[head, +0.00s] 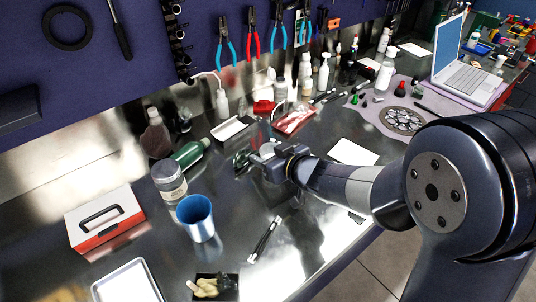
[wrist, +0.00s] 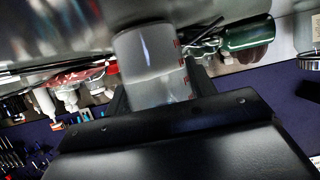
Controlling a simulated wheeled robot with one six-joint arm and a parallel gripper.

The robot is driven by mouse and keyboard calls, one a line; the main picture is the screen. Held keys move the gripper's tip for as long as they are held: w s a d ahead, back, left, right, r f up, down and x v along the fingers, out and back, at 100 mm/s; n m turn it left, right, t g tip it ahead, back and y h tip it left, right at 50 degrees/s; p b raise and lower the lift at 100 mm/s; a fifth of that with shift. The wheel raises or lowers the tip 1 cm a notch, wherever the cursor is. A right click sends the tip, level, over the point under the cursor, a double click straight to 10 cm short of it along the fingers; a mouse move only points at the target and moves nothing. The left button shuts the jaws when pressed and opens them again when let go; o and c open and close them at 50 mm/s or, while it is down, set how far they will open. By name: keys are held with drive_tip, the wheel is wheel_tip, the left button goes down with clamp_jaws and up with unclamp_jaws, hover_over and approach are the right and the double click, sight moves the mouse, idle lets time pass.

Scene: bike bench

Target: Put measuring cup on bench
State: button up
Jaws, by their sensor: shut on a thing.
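The measuring cup (wrist: 150,58) is a clear, frosted cup with red marks on its side, seen in the wrist view between my fingers. My gripper (wrist: 160,92) is shut on it. In the head view my gripper (head: 262,160) is over the middle of the metal bench (head: 330,225), and the cup is mostly hidden by the gripper there. I cannot tell whether the cup touches the bench.
A green bottle (head: 190,153) lies left of my gripper, near a clear jar (head: 170,182) and a blue cup (head: 196,217). A white tray (head: 232,130) and a red tray (head: 294,118) are behind. A black-and-silver tool (head: 264,240) lies in front.

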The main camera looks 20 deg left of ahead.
drive_tip(key=shift+f, duration=0.2)
drive_tip(key=o, duration=1)
drive_tip(key=shift+r, duration=0.25)
drive_tip(key=p+v, duration=0.2)
drive_tip(key=v, duration=1)
drive_tip(key=shift+s+f, duration=0.1)
drive_tip(key=shift+s, duration=0.05)
drive_tip(key=shift+a, duration=0.1)
